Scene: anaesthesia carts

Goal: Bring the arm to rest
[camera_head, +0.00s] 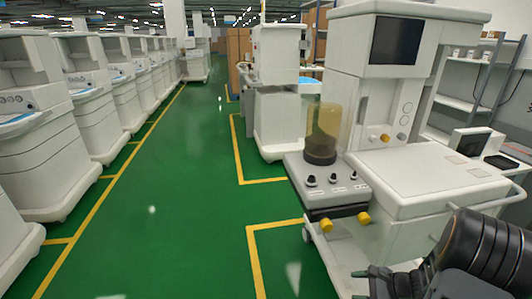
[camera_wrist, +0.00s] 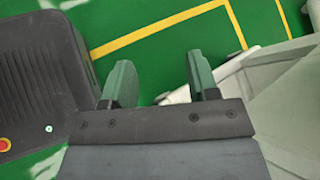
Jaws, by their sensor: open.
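My gripper (camera_head: 358,285) is at the lower right of the head view, low beside the near anaesthesia cart, with my black arm folded behind it. In the wrist view my gripper (camera_wrist: 158,60) shows two green fingers standing apart with nothing between them. Below the fingertips are the green floor and a pale part at the foot of the cart. I cannot tell the exact gap between gripper and cart.
A row of white carts (camera_head: 95,100) lines the left side. Another cart (camera_head: 278,100) stands behind the near one. Grey shelves (camera_head: 470,100) and a small monitor (camera_head: 468,142) are at the right. The green aisle (camera_head: 180,190) between the yellow lines is clear.

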